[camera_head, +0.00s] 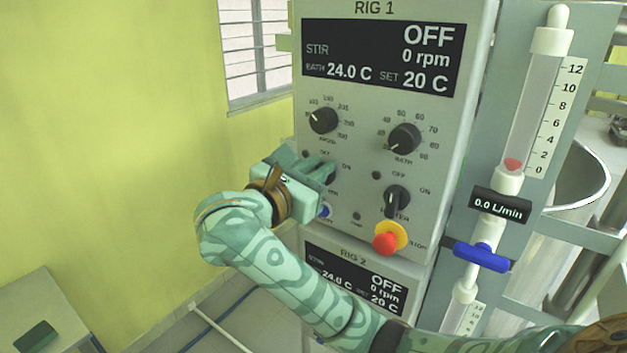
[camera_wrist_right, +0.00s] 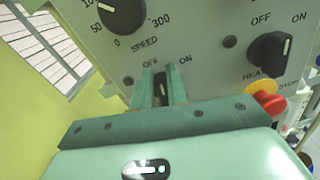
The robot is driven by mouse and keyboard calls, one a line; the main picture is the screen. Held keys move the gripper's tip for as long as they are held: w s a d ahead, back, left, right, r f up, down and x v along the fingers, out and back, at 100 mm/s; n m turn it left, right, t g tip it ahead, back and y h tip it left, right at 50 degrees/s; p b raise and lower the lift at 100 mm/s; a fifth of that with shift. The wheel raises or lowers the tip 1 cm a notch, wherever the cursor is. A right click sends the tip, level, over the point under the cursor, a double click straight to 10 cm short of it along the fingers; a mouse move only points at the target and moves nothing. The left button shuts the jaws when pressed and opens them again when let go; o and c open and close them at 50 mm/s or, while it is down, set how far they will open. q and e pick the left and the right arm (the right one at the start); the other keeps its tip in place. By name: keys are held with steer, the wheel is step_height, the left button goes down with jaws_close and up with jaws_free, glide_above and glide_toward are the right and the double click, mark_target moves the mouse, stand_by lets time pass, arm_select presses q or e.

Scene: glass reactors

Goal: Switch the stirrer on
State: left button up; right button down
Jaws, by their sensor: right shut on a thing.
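The Rig 1 panel (camera_head: 350,150) carries a display (camera_head: 383,55) that reads STIR OFF, 0 rpm. The stirrer switch is a black knob (camera_wrist_right: 162,88) between OFF and ON marks, below the speed knob (camera_head: 323,120). My right gripper (camera_head: 326,172) is at the panel, with its fingers on either side of the stirrer switch and shut on it. In the wrist view the right gripper (camera_wrist_right: 160,90) covers part of the switch, and its exact angle is hard to tell. My left gripper is not in view.
To the right of the gripper are the heater switch (camera_head: 397,198) and a red stop button (camera_head: 385,244) on a yellow collar. The bath knob (camera_head: 404,138) is above them. A flow meter with a blue valve handle (camera_head: 482,257) stands at right. The Rig 2 display (camera_head: 353,282) is below.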

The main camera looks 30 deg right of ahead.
steer(key=m+b, duration=0.2)
steer(key=b, duration=0.2)
steer(key=s+f+m+b, duration=0.1)
steer(key=m+b, duration=0.2)
steer(key=f+m+b, duration=0.1)
steer(key=m+b, duration=0.1)
steer(key=b, duration=0.2)
steer(key=shift+s+d+f+m+b, duration=0.15)
steer(key=shift+d+m+b, duration=0.1)
steer(key=shift+m+b, duration=0.05)
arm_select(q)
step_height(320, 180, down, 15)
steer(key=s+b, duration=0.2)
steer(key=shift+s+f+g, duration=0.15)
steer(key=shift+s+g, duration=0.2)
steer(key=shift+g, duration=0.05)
arm_select(e)
steer(key=shift+m, duration=1.1)
steer(key=shift+s, duration=0.1)
